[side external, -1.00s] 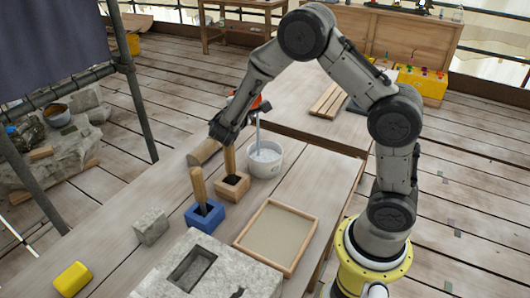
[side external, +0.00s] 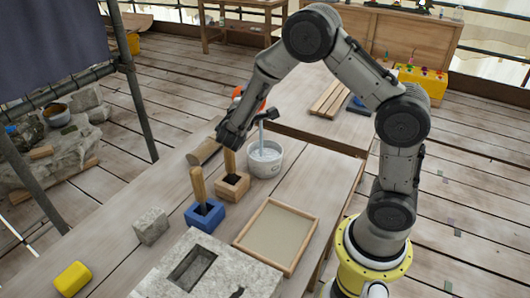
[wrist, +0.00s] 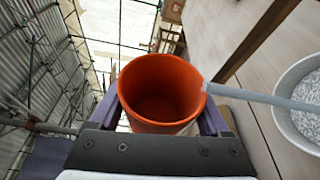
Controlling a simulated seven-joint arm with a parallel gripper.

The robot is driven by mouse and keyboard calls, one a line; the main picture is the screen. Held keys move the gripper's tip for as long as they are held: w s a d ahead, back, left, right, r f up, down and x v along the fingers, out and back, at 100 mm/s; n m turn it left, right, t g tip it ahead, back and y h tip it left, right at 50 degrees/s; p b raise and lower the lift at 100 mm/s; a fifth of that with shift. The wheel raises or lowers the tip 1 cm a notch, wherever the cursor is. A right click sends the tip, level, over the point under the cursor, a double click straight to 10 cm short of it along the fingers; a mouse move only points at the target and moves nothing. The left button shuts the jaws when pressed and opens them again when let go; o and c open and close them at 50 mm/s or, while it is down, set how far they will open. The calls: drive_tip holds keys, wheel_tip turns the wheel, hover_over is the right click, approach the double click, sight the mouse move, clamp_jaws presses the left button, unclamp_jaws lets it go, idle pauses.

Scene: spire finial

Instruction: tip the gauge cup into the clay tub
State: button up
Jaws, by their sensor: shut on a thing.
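My gripper (wrist: 160,112) is shut on the orange gauge cup (wrist: 160,82), with a finger on either side of it. In the wrist view I look into its mouth; the inside is shaded, and I cannot tell whether anything lies in it. In the side view only bits of orange (side external: 236,92) show behind my arm. The clay tub (side external: 278,166) is a pale round tub on the table, holding grey speckled stuff. It shows at the right edge of the wrist view (wrist: 284,112), apart from the cup.
A wooden block (side external: 232,186) and a blue block (side external: 205,216), each with an upright handle, stand near the tub. A wood-rimmed tray (side external: 276,236), a stone block (side external: 205,265) and a lying wooden cylinder (side external: 204,152) share the table.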

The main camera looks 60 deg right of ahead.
drive_tip(key=shift+s+r+m, duration=0.1)
drive_tip(key=shift+r+m, duration=0.05)
drive_tip(key=shift+m, duration=0.15)
drive_tip(key=shift+s+r+m, duration=0.1)
drive_tip(key=shift+m, duration=0.3)
drive_tip(key=w+n, duration=0.1)
drive_tip(key=w+f+n, duration=0.1)
drive_tip(key=n, duration=0.1)
drive_tip(key=shift+w+d+f+g+y, duration=0.1)
drive_tip(key=shift+w+f+g+y, duration=0.05)
drive_tip(key=shift+g+y, duration=0.2)
drive_tip(key=shift+w+f+n, duration=0.1)
drive_tip(key=shift+f+n, duration=0.1)
drive_tip(key=shift+n, duration=0.3)
drive_tip(key=shift+y, duration=0.25)
